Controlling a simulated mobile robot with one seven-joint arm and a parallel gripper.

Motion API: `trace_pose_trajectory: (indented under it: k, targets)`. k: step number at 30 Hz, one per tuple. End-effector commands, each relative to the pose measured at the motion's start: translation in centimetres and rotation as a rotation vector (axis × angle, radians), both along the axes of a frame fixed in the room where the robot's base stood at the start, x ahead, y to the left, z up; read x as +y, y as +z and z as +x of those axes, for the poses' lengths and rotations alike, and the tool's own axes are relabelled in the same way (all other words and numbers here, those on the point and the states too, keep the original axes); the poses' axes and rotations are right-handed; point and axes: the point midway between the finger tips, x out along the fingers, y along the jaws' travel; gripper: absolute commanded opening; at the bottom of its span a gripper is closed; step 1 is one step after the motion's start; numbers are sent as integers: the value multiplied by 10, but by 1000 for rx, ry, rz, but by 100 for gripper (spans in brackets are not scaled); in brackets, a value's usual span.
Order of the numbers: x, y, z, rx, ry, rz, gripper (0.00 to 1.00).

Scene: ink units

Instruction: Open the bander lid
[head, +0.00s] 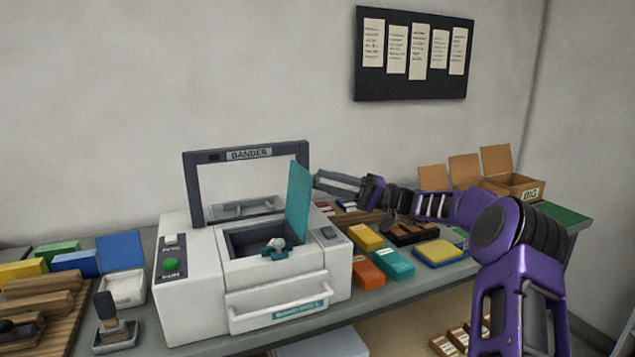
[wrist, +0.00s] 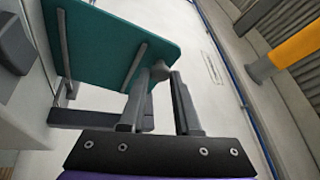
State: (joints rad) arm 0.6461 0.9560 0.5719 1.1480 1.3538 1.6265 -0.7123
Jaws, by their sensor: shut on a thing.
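The white bander (head: 190,290) stands on the bench with its name on a dark upright frame (head: 250,154). Its teal lid (head: 299,203) stands raised, near upright, at the right side of the dark opening (head: 235,242). A teal part with a light knob (head: 277,249) shows in the opening. My gripper (head: 317,181) reaches in from the right to the lid's upper edge. In the wrist view, the lid (wrist: 110,42) fills the upper left, and my gripper (wrist: 165,76) is shut on a small grey knob (wrist: 159,70) at its edge. The fingers partly hide the knob.
A green button (head: 171,265) is on the bander's left. Orange, teal and yellow boxes (head: 367,272) lie to its right, under my arm. Open cardboard boxes (head: 513,185) stand at back right. A stamp (head: 113,322) and a blue-lidded box (head: 121,253) are at left.

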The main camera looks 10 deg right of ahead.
Motion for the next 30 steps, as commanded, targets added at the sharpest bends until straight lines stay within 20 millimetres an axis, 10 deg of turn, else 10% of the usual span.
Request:
trace_pose_trajectory:
  k: [18, 19, 23, 30]
  targets:
    - [-7, -3, 2, 9, -2, 44, 0]
    - [-7, -3, 2, 9, -2, 44, 33]
    - [-7, -3, 2, 10, -2, 43, 56]
    - [-6, -3, 1, 10, -1, 44, 62]
